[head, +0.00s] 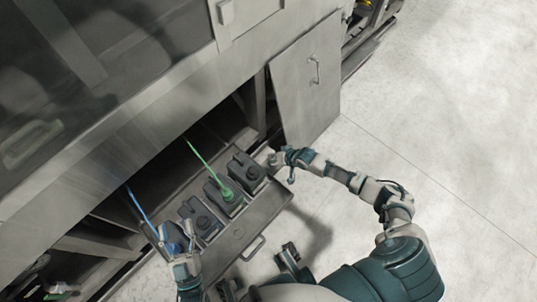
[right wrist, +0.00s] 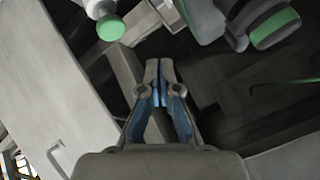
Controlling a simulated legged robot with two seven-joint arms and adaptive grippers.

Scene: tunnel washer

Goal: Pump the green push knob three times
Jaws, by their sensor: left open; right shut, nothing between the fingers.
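In the right wrist view, a round green push knob (right wrist: 110,28) on a white stem is at the upper left, beyond my fingertips and apart from them. My right gripper (right wrist: 155,68) is shut and empty, pointing toward the dark cabinet opening. In the head view, my right gripper (head: 284,157) is at the right end of the pulled-out drawer, beside the open door; the knob cannot be made out clearly there. My left gripper (head: 181,250) is open at the drawer's left end, close to the blue tube (head: 140,212).
The drawer (head: 270,207) holds several dark canisters (head: 247,168); one has a green cap (head: 227,194) with a green tube. The open door (head: 308,80) with a handle stands behind my right gripper. Pale floor (head: 450,120) to the right is clear.

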